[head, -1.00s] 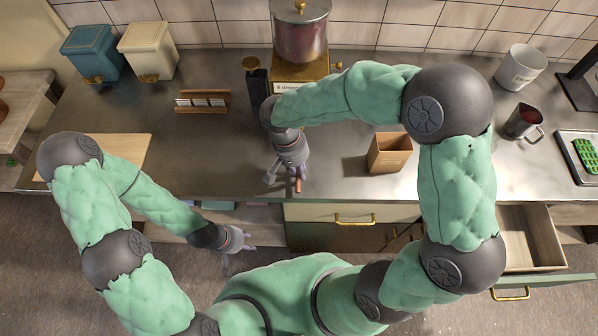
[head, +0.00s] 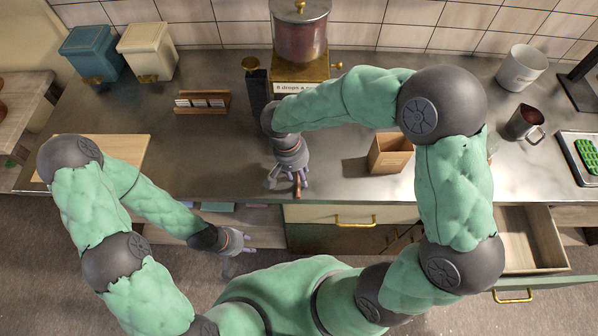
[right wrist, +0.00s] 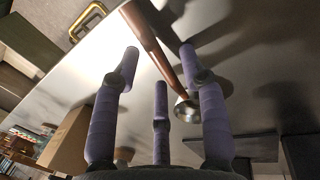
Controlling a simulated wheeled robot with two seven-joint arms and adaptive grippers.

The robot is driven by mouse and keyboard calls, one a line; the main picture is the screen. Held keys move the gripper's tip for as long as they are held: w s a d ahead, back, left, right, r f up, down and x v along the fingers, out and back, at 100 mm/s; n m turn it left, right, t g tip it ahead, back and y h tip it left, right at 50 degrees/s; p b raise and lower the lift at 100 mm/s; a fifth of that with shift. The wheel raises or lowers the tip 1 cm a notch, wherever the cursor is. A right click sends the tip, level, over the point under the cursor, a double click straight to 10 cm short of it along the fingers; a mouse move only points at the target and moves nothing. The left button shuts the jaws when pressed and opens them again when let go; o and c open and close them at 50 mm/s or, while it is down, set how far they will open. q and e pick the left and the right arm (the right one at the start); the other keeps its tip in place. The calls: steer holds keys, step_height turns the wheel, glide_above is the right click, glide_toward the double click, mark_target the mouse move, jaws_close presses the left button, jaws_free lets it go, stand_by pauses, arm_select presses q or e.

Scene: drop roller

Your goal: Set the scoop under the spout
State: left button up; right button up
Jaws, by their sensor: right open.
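The scoop shows in the right wrist view as a copper-brown handle (right wrist: 152,45) with a small shiny metal bowl (right wrist: 186,109). In the head view only a bit of its brown handle (head: 297,184) shows, near the counter's front edge. My right gripper (head: 287,182) is open above the scoop; its purple fingers (right wrist: 160,75) lie on either side of the handle in the wrist view, not closed on it. The dispenser (head: 300,40) with a brass base stands at the back wall; its spout cannot be made out. My left gripper (head: 243,243) is open and empty, in front of the counter.
A wooden box (head: 389,153) stands right of my right gripper. A card rack (head: 202,102) and a dark post with a brass top (head: 256,85) stand left of the dispenser. A metal jug (head: 524,122) is at right. An open drawer (head: 530,238) juts out at lower right.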

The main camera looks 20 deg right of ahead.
step_height(320, 180, up, 12)
steer(key=w+a+p, duration=0.1)
steer(key=a+p, duration=0.1)
steer(key=p, duration=0.1)
steer(key=shift+w, duration=0.1)
stand_by(0.6)
